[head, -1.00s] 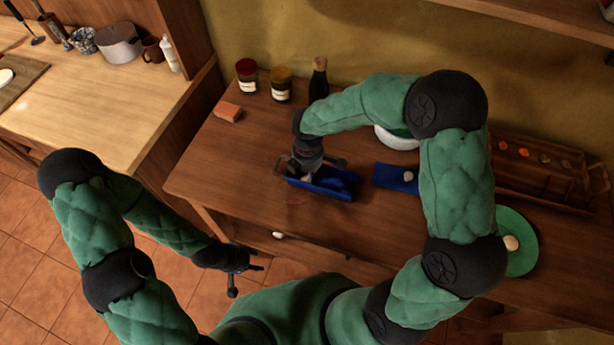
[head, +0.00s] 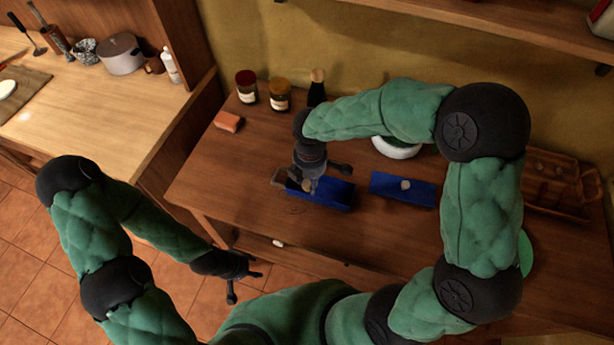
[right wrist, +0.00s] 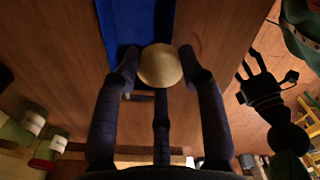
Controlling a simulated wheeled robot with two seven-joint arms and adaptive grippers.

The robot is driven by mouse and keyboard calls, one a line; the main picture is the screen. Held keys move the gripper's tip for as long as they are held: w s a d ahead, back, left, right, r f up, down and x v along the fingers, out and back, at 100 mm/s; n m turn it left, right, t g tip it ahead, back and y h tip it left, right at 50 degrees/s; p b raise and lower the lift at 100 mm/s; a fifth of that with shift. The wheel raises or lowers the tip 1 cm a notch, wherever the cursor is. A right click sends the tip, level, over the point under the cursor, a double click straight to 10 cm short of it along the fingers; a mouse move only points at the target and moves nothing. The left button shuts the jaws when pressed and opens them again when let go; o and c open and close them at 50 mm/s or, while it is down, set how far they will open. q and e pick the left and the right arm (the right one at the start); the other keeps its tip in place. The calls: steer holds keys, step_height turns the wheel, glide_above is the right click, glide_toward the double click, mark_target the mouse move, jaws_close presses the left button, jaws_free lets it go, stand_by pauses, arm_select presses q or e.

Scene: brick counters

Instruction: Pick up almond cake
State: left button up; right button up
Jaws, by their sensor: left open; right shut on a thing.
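My right gripper (head: 311,184) is at the left end of a blue open box (head: 334,195) on the wooden table. In the right wrist view its fingers (right wrist: 160,75) are shut on a round, pale beige almond cake (right wrist: 161,65). The cake also shows small in the head view (head: 308,186), partly hidden by the fingers. The blue box shows behind the cake in the right wrist view (right wrist: 138,25). Whether the cake touches the box is not clear. My left gripper (head: 243,278) is open and empty, low in front of the table.
A flat blue piece (head: 385,188) with a small pale round item (head: 405,185) lies right of the box. Two jars (head: 280,97), a dark bottle (head: 317,88), an orange block (head: 228,121) and a white bowl (head: 397,151) stand behind.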

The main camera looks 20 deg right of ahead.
steer(key=s+r+p, duration=0.2)
steer(key=s+r, duration=0.4)
steer(key=s, duration=0.4)
steer(key=shift+s, duration=0.35)
